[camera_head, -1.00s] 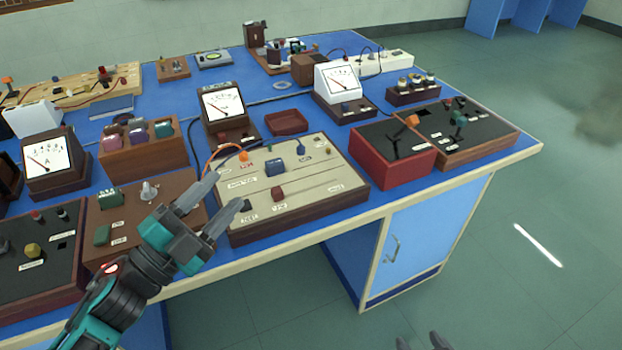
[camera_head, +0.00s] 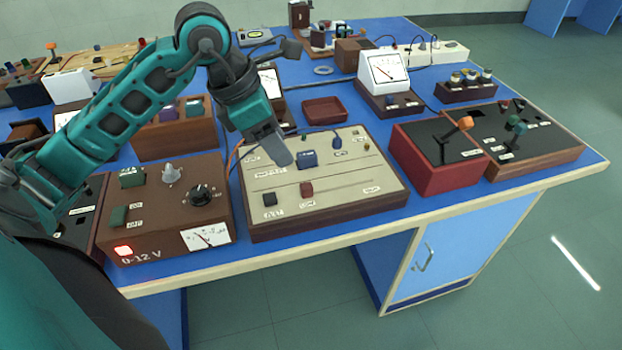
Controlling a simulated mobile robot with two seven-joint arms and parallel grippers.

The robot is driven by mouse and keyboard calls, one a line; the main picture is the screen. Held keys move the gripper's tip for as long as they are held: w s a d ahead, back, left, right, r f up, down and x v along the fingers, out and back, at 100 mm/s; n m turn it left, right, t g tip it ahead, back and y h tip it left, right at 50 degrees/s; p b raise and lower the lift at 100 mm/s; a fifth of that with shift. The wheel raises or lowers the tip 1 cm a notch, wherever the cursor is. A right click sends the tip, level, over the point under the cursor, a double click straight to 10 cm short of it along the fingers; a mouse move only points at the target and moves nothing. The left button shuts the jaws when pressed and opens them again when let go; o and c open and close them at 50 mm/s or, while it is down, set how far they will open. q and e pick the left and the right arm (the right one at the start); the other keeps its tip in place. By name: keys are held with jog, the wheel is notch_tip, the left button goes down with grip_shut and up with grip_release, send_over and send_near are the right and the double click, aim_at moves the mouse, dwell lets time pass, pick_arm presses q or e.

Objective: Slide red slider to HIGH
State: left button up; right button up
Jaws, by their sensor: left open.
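The red slider (camera_head: 306,189) is a small knob on the front slot of a beige-topped board (camera_head: 345,204) with brown sides. It sits left of the middle of its slot. Small white labels lie along that slot, too small to read surely. A blue slider (camera_head: 307,160) sits on the slot behind. My left gripper (camera_head: 274,148) is open and points down over the board's back left part, behind and left of the red slider and apart from it. One finger shows clearly; the other is mostly hidden. My right gripper is not in view.
A brown power box (camera_head: 160,215) with knobs and a lit red switch stands left of the board. A red box with an orange lever (camera_head: 440,165) stands close on the right. A small empty red-brown tray (camera_head: 325,110) and a white meter (camera_head: 384,70) are behind.

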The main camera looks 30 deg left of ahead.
aim_at(306, 185)
pick_arm(q)
jog(key=x, duration=1.1)
jog(key=shift+d+f, duration=0.15)
jog(key=shift+c, duration=0.2)
grip_shut()
